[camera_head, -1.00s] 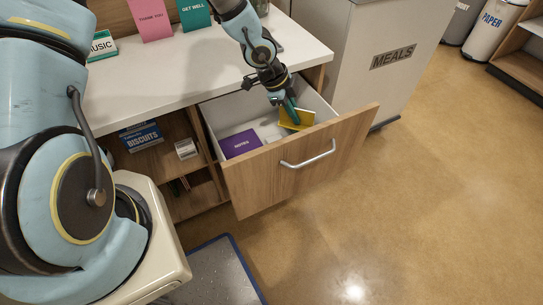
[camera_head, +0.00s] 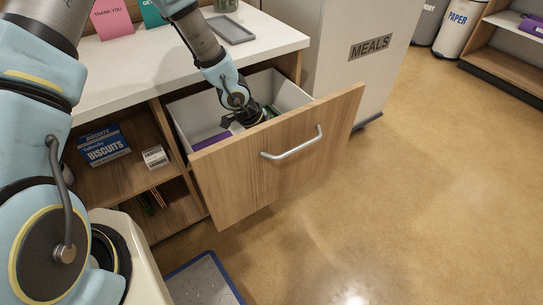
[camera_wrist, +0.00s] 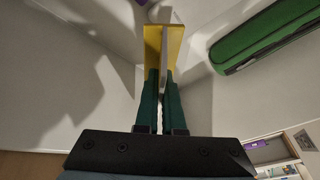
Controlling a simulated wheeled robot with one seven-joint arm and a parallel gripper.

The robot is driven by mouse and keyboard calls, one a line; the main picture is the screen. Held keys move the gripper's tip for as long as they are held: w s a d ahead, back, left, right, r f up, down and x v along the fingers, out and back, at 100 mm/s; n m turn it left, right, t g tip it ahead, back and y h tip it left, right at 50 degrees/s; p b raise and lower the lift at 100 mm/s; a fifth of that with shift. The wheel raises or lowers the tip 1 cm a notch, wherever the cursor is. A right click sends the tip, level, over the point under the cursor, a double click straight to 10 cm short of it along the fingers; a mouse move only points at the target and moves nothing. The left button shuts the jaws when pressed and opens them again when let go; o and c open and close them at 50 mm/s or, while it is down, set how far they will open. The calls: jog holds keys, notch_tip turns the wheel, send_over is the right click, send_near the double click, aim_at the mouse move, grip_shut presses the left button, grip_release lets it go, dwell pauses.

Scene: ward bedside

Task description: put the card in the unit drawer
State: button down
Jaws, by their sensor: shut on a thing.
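The yellow card (camera_wrist: 152,48) stands edge-on between the green fingers of my gripper (camera_wrist: 158,78) in the wrist view. My gripper is shut on it. In the head view my gripper (camera_head: 262,114) reaches down inside the open unit drawer (camera_head: 235,178), near its right side. The drawer's wooden front hides the card and most of the fingers there. The pale drawer floor (camera_wrist: 75,75) lies below the card in the wrist view. I cannot tell whether the card touches it.
A purple box (camera_head: 211,141) lies in the drawer, left of my gripper. A green rounded case (camera_wrist: 265,35) is right of the card. The counter above holds a grey tray (camera_head: 231,30) and a pink card (camera_head: 112,18). A meals cart (camera_head: 340,65) stands close on the right.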

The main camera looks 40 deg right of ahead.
jog(key=shift+f+b, duration=0.35)
jog(key=shift+f, duration=1.45)
jog(key=shift+f, duration=0.1)
jog(key=shift+f, duration=0.1)
jog(key=c, duration=1)
grip_release()
jog(key=shift+c, duration=0.2)
jog(key=shift+r, duration=0.45)
jog(key=p+v, duration=0.3)
jog(key=v, duration=0.8)
jog(key=shift+a+r+p, duration=0.2)
jog(key=shift+r+p, duration=0.05)
jog(key=shift+p, duration=0.15)
